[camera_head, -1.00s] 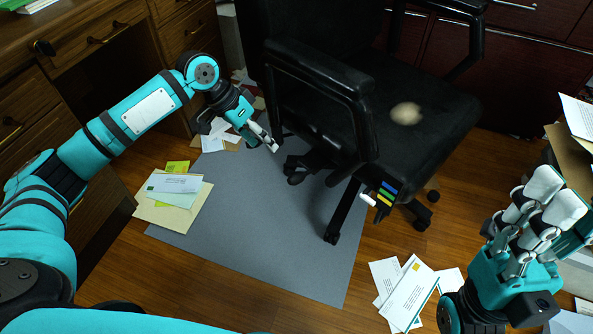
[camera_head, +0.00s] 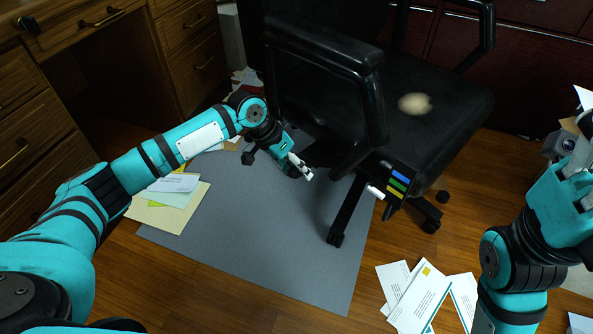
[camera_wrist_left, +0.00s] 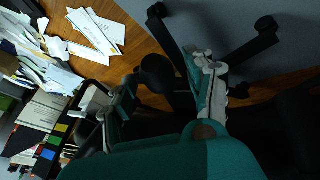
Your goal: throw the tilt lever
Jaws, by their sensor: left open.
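The black office chair (camera_head: 425,110) stands on a grey mat. A short lever with a white tip (camera_head: 375,191) sticks out under its seat, beside a panel with blue, green and yellow stripes (camera_head: 397,183). My left gripper (camera_head: 301,168) is open and empty, low beside the armrest and left of the lever, apart from it. In the left wrist view its fingers (camera_wrist_left: 165,85) spread either side of a round black knob (camera_wrist_left: 157,73); the striped panel (camera_wrist_left: 54,140) is at left. My right gripper (camera_head: 580,165) is cut off by the right edge; its fingers are unclear.
The chair's armrest (camera_head: 365,100) rises close to my left gripper. Wheeled chair legs (camera_head: 343,215) stand below. Envelopes (camera_head: 415,292) lie on the floor at front right, and papers (camera_head: 170,200) at left. A wooden desk (camera_head: 75,65) stands at back left. The mat (camera_head: 265,240) is open in front.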

